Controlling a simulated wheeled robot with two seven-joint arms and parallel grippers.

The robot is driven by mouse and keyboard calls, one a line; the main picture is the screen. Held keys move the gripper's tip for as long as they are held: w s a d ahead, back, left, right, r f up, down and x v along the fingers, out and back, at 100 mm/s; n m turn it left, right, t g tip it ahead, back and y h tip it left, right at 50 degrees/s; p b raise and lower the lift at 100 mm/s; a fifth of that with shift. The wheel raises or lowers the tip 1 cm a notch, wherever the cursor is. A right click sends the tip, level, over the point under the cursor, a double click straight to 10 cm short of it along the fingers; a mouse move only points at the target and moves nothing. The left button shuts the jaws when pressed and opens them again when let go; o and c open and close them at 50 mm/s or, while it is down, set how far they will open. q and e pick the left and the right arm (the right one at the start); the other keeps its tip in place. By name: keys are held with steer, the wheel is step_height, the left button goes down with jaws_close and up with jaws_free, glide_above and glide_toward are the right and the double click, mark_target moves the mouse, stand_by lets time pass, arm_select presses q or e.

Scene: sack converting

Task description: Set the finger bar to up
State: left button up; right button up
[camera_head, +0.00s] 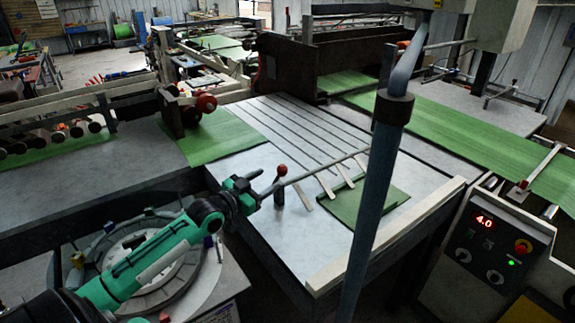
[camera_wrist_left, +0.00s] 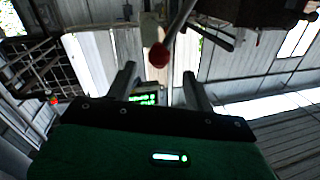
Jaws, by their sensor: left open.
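The finger bar (camera_head: 326,169) is a thin grey rod across the pale table, with several pale fingers (camera_head: 325,186) slanting down from it over the table and a green sack piece. At its left end a lever carries a red ball knob (camera_head: 282,169). My left gripper (camera_head: 259,187) is open and empty, just left of the knob, at about its height. In the left wrist view the knob (camera_wrist_left: 158,55) shows ahead between the two open fingers (camera_wrist_left: 160,88), on a grey lever (camera_wrist_left: 180,18). I cannot tell whether it touches them. My right gripper is not in view.
A green sack piece (camera_head: 370,204) lies on the pale slotted table (camera_head: 250,165). A blue-grey pole (camera_head: 378,185) crosses the right of the view in front of it. A control box (camera_head: 497,245) reading 4.0 stands at the right. A round grey turntable (camera_head: 170,270) lies below my left arm.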

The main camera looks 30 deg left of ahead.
mark_target(278, 172)
arm_select(q)
steer(key=w, duration=0.2)
steer(key=w+d+p, duration=0.1)
steer(key=w, duration=0.2)
steer(key=w+p, duration=0.1)
steer(key=w, duration=0.1)
steer(key=shift+w+d+r, duration=0.15)
steer(key=shift+w+d, duration=0.15)
steer(key=shift+w, duration=0.05)
steer(key=shift+w+d+p, duration=0.2)
steer(key=shift+w+p, duration=0.25)
steer(key=shift+w, duration=0.35)
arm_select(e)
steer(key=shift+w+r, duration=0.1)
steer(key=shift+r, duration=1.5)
arm_select(q)
steer(key=shift+c, duration=0.2)
